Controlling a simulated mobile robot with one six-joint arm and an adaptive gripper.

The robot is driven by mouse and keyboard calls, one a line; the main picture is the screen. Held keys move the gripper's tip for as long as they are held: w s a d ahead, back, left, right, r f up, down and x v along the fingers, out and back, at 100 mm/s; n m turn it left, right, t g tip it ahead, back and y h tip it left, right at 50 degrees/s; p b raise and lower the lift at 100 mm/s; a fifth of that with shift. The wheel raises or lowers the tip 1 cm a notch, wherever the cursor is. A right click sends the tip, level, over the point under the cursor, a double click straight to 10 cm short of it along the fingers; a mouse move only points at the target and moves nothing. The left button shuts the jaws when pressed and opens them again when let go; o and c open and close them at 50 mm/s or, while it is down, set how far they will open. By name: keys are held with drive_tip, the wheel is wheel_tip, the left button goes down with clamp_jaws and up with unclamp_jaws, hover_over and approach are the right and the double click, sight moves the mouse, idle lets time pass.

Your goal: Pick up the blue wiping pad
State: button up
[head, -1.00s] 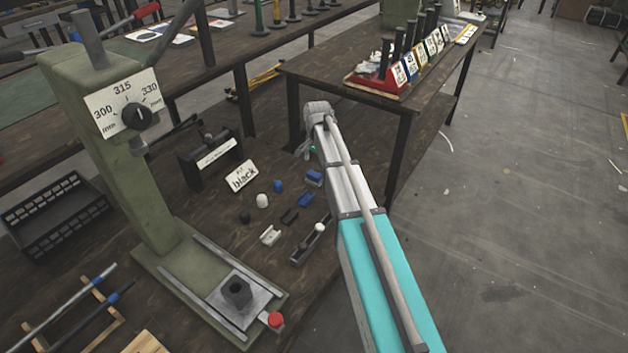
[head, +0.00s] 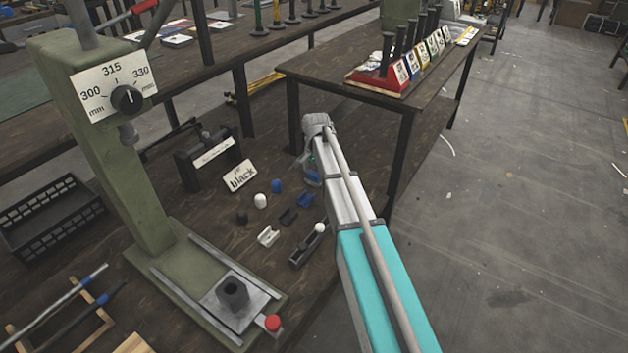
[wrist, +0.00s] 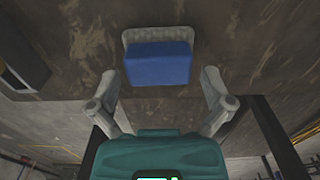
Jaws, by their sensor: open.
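The blue wiping pad (wrist: 158,63) lies on a pale grey tray (wrist: 155,34) on the dark wooden table, at the upper middle of the wrist view. In the head view the pad (head: 312,180) is small and partly covered by my arm. My gripper (wrist: 160,84) is open and empty. Its two fingers stand apart on the left and right of the pad's near edge, not touching it as far as I can tell. In the head view my gripper (head: 311,158) is just above and behind the pad, largely hidden by my wrist.
A blue cap (head: 276,186), a blue clip (head: 305,200), a white cap (head: 260,201) and a white clip (head: 268,237) lie nearby to the left. A green press (head: 110,150) stands at left.

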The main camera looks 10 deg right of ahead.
idle(0.3)
drive_tip(key=c, duration=1)
drive_tip(key=shift+r, duration=0.2)
wheel_tip(320, 180, up, 2)
drive_tip(key=p, duration=0.2)
drive_tip(key=shift+r+p, duration=0.1)
drive_tip(key=shift+p, duration=0.25)
drive_tip(key=shift+s+r+p, duration=1.7)
drive_tip(key=shift+s+r, duration=0.05)
drive_tip(key=shift+s, duration=0.6)
drive_tip(key=shift+s+r+p, duration=1.7)
drive_tip(key=shift+s+p, duration=0.05)
drive_tip(key=shift+s, duration=0.55)
drive_tip(key=shift+s+r+p, duration=1.7)
drive_tip(key=shift+s+r, duration=0.05)
drive_tip(key=shift+s, duration=0.6)
